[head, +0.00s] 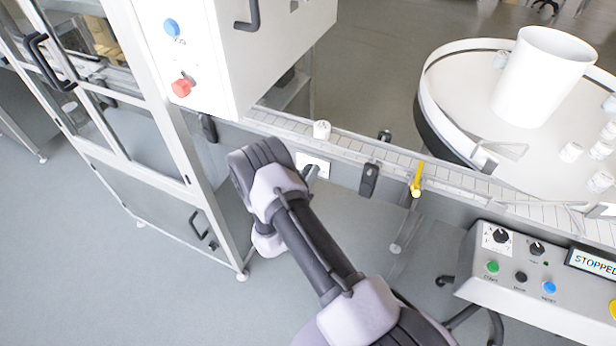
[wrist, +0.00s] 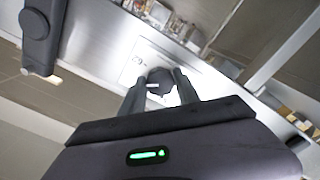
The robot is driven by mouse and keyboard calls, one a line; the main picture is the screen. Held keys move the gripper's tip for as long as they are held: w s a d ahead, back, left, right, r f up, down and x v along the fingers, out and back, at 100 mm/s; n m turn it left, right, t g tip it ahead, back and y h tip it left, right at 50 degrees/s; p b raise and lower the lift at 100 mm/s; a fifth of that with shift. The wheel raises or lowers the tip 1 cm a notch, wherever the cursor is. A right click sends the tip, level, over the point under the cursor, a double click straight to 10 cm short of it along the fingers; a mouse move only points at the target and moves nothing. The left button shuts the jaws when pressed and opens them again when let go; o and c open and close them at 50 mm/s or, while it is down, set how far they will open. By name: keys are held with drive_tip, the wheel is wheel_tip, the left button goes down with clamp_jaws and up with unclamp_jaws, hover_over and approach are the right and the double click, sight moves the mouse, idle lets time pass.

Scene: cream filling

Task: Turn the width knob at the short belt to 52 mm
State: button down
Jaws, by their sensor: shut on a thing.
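The width knob (wrist: 160,82) is a small dark knob on a white plate, seen in the wrist view. A pale line shows on it, and a marking on the plate beside it is too small to read surely. My gripper (wrist: 162,92) is shut on the knob, one finger on each side. In the head view, the white plate (head: 317,160) sits on the side of the short belt (head: 345,142). There my gripper (head: 310,176) reaches the plate from the left, and the knob itself is hidden or too small to make out.
A white jar (head: 321,130) stands on the belt above the plate. A yellow lever (head: 417,180) and a dark clamp (head: 369,180) stick out to the right. A control panel (head: 540,277) reads STOPPED. A round turntable (head: 455,105) holds a white drum and several jars.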

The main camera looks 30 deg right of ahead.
drive_tip(key=shift+n+b, duration=1.25)
drive_tip(key=shift+n, duration=6.25)
drive_tip(key=c, duration=0.9)
unclamp_jaws()
drive_tip(key=shift+r, duration=0.1)
drive_tip(key=p+v, duration=0.3)
drive_tip(key=v, duration=1.4)
drive_tip(key=shift+s+a, duration=0.2)
